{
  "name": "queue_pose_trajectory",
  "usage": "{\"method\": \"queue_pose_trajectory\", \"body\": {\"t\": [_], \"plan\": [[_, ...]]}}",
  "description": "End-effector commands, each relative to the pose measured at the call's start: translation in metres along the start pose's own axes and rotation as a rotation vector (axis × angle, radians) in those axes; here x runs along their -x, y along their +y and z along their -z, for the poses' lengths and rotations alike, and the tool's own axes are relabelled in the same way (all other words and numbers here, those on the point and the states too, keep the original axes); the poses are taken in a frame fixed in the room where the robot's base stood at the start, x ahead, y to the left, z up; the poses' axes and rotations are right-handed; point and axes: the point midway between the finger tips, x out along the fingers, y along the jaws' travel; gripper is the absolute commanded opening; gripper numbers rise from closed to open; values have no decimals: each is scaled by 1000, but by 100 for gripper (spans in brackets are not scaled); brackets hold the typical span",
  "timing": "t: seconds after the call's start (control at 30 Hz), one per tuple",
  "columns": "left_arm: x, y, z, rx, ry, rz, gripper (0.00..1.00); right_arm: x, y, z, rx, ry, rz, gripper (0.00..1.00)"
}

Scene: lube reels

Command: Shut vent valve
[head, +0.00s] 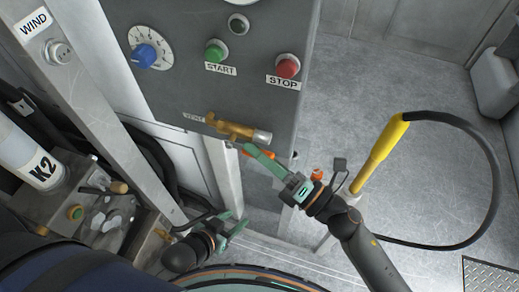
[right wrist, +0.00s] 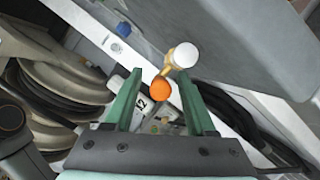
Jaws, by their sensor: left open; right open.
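The brass vent valve (head: 228,127) sticks out of the grey panel beside a small VENT label, with a pale metal end. In the right wrist view its body (right wrist: 171,69) and round whitish end show just beyond my fingers. An orange part (right wrist: 161,90), apparently the valve's handle end, appears between the two green fingers; contact cannot be told. In the head view, orange shows partly hidden behind a finger. My right gripper (head: 262,158) is open just below the valve; it also shows in the right wrist view (right wrist: 161,78). My left gripper (head: 232,222) is open, low and away from the valve.
The panel (head: 180,95) carries a blue dial (head: 146,55), a green START button (head: 215,50) and a red STOP button (head: 287,66). A yellow-handled hose (head: 380,150) loops at the right. A K2 unit (head: 35,160) stands left. Floor right of the panel is largely clear.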

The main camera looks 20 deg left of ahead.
Motion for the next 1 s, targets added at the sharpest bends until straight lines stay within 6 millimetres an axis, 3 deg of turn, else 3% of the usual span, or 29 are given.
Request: {"method": "queue_pose_trajectory", "body": {"t": [0.13,0.63,1.0], "plan": [[0,0,-1,0,-1,1,50,0,0,0,0,0,0,56],[0,0,-2,2,-5,0,50,1,0,0,-1,0,0,0],[0,0,-2,2,-6,0,50,1,0,0,-1,0,0,0]]}}
